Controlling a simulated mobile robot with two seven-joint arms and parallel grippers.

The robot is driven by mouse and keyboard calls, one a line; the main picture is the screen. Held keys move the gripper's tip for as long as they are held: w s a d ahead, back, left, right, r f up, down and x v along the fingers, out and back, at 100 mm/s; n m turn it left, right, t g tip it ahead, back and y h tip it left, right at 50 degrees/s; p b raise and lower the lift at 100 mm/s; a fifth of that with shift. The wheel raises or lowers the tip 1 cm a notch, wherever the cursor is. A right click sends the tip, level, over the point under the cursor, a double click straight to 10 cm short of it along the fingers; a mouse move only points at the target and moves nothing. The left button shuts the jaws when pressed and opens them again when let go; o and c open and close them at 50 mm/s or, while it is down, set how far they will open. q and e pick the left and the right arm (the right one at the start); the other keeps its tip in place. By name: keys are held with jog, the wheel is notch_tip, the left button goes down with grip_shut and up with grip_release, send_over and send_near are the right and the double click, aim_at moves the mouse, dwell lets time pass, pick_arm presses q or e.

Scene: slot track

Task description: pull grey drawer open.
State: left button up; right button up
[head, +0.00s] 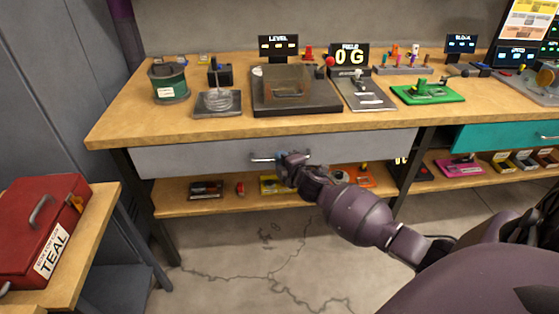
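The grey drawer (200,157) is set under the wooden workbench top and looks flush with the bench front. Its silver bar handle (263,160) shows at the middle of its face. My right gripper (284,158) is at the right part of the handle, its arm reaching in from the lower right. The fingers are small and partly hidden by the wrist, so I cannot tell whether they are closed on the bar. My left gripper is not in view.
The bench top (130,120) carries a green spool (168,84), a dark tray (297,92) and a green board (427,93). A teal drawer (500,136) is at right. A lower shelf (180,205) holds small items. A red toolbox (40,225) stands at left. The floor in front is clear.

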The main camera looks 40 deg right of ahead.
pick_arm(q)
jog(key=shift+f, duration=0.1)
pick_arm(e)
jog(key=shift+w, duration=0.3)
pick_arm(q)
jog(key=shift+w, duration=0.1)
pick_arm(e)
jog(key=shift+c, duration=0.3)
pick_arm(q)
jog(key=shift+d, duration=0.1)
pick_arm(e)
grip_shut()
